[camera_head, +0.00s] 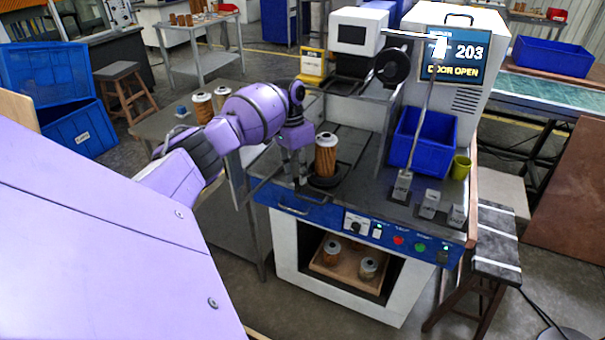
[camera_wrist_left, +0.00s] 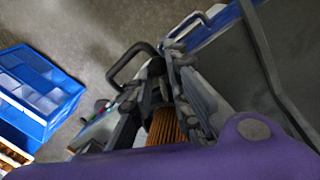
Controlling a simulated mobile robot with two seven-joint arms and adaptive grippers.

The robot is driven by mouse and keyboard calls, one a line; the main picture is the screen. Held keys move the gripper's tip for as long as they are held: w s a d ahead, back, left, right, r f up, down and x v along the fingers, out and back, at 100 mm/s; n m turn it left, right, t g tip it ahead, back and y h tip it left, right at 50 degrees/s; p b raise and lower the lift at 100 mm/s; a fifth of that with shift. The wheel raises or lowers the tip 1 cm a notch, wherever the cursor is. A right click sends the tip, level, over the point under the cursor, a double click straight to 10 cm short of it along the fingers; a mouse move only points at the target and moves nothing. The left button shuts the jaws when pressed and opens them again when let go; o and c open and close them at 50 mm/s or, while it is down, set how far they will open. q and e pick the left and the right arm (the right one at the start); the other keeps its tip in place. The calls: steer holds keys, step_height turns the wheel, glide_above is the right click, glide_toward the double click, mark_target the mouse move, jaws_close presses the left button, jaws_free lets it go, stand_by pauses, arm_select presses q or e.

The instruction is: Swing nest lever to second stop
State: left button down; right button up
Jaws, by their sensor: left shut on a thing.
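My left gripper (camera_head: 297,177) points down at the front left of the bench top, close beside the nest. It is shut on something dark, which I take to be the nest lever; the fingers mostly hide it. A filter cartridge (camera_head: 326,158) with a white cap and orange pleats stands upright in the dark round nest (camera_head: 326,181), just right of the gripper. In the left wrist view the gripper fingers (camera_wrist_left: 168,58) come together, and orange pleats (camera_wrist_left: 165,127) show between them. The lever stops cannot be made out. My right gripper is not in view.
A blue bin (camera_head: 421,142) and a yellow cup (camera_head: 461,167) stand at the bench's right. The screen (camera_head: 452,57) reads "DOOR OPEN". More cartridges (camera_head: 202,106) stand on the left table. A bench handle (camera_head: 293,209) lies just below the gripper.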

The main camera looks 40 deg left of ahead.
arm_select(q)
steer(key=shift+a, duration=0.1)
stand_by(0.4)
steer(key=c, duration=1.9)
jaws_free()
step_height(320, 180, up, 12)
steer(key=a, duration=0.2)
steer(key=shift+w+f, duration=0.15)
steer(key=shift+w, duration=0.1)
steer(key=shift+a, duration=0.15)
